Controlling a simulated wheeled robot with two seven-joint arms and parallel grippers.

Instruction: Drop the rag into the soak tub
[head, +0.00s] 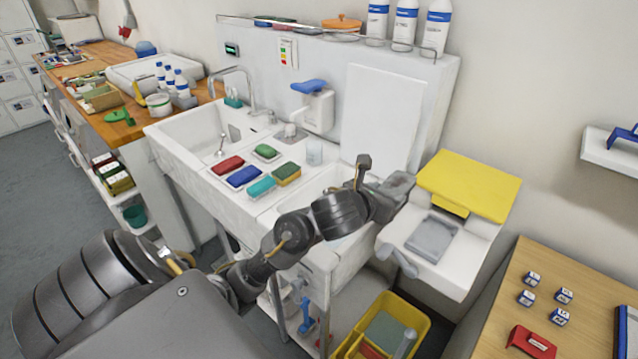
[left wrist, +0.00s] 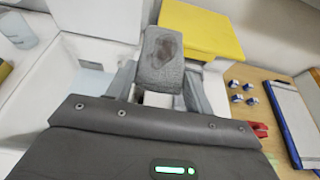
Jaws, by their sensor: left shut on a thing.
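My left gripper (head: 388,192) reaches in from the left over the right end of the white sink unit. It is shut on a grey rag (head: 400,182). In the left wrist view the rag (left wrist: 161,72) shows a dark stain and sits between the fingers (left wrist: 160,92). Just to the right stands a white tub (head: 449,275) with a raised yellow lid (head: 468,184) and a grey panel on top; I cannot tell for sure that it is the soak tub. The lid also shows in the left wrist view (left wrist: 203,30). My right gripper is out of view.
Several coloured sponges and cloths lie on the sink's drainboard (head: 295,187) beside a clear cup (head: 314,153). A yellow divided crate (head: 424,322) is on the floor below. A wooden table (head: 530,285) with small labelled blocks stands at the right.

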